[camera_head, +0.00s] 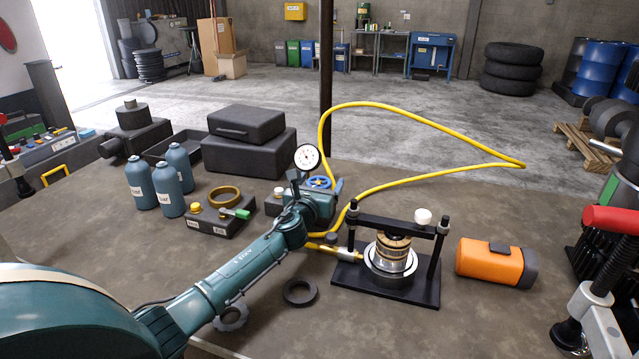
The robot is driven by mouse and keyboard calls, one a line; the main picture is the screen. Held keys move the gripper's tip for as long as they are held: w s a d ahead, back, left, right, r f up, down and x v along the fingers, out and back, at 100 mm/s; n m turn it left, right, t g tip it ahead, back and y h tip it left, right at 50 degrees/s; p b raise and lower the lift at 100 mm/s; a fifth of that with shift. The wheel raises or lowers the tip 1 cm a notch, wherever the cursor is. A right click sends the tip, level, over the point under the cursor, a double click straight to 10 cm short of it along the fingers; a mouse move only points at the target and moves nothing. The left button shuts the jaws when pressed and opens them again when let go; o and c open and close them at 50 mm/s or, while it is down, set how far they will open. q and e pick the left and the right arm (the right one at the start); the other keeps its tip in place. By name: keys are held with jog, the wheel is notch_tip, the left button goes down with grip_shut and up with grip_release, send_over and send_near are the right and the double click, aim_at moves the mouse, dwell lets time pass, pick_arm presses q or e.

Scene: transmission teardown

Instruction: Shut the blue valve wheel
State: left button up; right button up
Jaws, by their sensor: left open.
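The blue valve wheel (319,182) shows near the middle of the view, beside a round white gauge (307,157). Below it, a small dark block (273,204) is partly hidden by my arm. My left arm reaches in from the lower left. My left gripper (316,188) is at the wheel, with its jaws open around or just in front of it. I cannot tell whether they touch the wheel. The gripper hides the wheel's lower part and its mount. My right gripper is not in view.
A yellow hose (420,116) loops behind and right of the wheel. A black press frame (388,285) with a ringed cylinder stands at right, near an orange case (496,263). Black cases (248,150) and blue bottles (141,184) stand left. A dark ring (300,303) lies in front.

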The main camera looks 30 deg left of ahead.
pick_arm(q)
jog(key=shift+c, duration=0.4)
jog(key=c, duration=0.9)
